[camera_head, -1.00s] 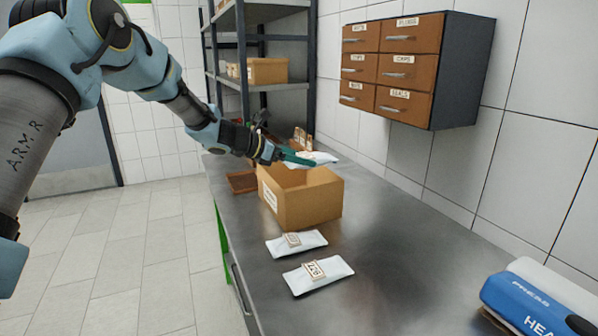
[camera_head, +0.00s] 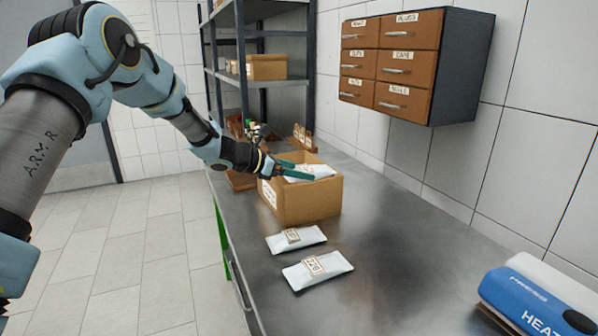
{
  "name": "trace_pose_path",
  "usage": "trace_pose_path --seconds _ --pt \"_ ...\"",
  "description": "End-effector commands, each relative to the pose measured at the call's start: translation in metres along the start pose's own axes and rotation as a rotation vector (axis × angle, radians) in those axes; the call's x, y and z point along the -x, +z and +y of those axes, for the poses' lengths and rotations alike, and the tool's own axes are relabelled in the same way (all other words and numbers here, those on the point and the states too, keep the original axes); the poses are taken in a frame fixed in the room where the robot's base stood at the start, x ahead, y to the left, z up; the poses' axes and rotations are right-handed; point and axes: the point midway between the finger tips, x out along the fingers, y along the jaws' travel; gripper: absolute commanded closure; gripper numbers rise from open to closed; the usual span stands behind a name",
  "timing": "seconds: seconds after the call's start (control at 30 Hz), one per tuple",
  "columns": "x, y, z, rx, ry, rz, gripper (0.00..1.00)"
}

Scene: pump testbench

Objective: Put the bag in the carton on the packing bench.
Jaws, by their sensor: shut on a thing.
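The open carton (camera_head: 305,205) stands on the packing bench (camera_head: 385,260). My gripper (camera_head: 305,172) reaches in from the left with its green fingers over the carton's opening. It is shut on a white bag (camera_head: 318,170) with a label. The bag sits at about the level of the carton's rim, partly inside the opening; its lower part is hidden by the front wall. I cannot tell whether it touches the carton's bottom. Two more white labelled bags, one nearer the carton (camera_head: 296,239) and one closer to me (camera_head: 317,270), lie flat on the bench.
A blue and white heat press (camera_head: 540,300) stands at the front right. A drawer cabinet (camera_head: 400,65) hangs on the wall. A dark shelf rack (camera_head: 262,85) stands behind the carton. The bench's right middle is clear.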

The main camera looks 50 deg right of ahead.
Motion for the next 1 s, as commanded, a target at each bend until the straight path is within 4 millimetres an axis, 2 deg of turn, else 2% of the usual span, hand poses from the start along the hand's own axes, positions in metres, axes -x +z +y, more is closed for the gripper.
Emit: trace_pose_path --seconds 0.1,0.13,0.27,0.57,0.73,0.8,1.0 --pt "0.000 0.000 0.000 0.000 0.000 -0.001 0.97" --pt "0.000 -0.001 0.000 0.000 0.000 0.000 0.16" --pt "0.000 -0.001 0.000 0.000 0.000 0.000 0.01" --pt "0.001 0.002 0.000 0.000 0.000 0.000 0.00" --pt "0.007 0.017 0.000 0.000 -0.001 -0.001 0.00" --pt "0.021 0.008 0.002 0.001 0.004 -0.001 0.00" --pt "0.067 0.007 0.001 0.000 0.004 0.000 0.00"
